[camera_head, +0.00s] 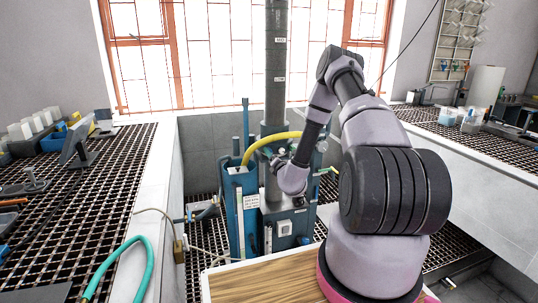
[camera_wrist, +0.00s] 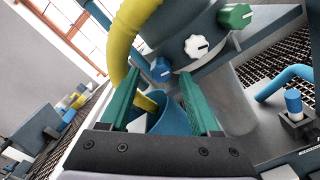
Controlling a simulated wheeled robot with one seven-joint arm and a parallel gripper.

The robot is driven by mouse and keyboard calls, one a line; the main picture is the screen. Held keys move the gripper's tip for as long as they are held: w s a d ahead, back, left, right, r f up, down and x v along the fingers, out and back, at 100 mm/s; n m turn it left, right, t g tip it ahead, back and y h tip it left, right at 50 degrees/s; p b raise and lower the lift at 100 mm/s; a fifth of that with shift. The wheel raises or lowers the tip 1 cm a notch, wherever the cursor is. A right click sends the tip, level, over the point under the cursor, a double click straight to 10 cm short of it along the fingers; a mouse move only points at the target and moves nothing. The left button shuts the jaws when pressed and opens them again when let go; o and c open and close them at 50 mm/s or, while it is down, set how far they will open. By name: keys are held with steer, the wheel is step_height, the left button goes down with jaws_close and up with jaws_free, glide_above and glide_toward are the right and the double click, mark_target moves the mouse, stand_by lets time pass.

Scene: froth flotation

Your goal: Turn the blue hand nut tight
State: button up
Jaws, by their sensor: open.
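The blue hand nut (camera_wrist: 161,69) is a small ribbed blue knob with a pale line on its face, on the grey body of the machine. In the wrist view it shows between the tips of my gripper (camera_wrist: 159,74). The two green fingers stand apart on either side of it, and I see no contact; how far the tips are from it in depth I cannot tell. In the head view my arm's end (camera_head: 293,180) is at the machine's column (camera_head: 277,70), and the nut cannot be made out there.
A white knob (camera_wrist: 196,46) and a green knob (camera_wrist: 235,16) sit up and right of the nut. A thick yellow hose (camera_wrist: 130,35) curves close by the left finger; it also shows in the head view (camera_head: 262,142). A blue tank (camera_head: 240,215) stands left of the column.

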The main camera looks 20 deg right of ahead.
steer(key=shift+w, duration=1.15)
jaws_close()
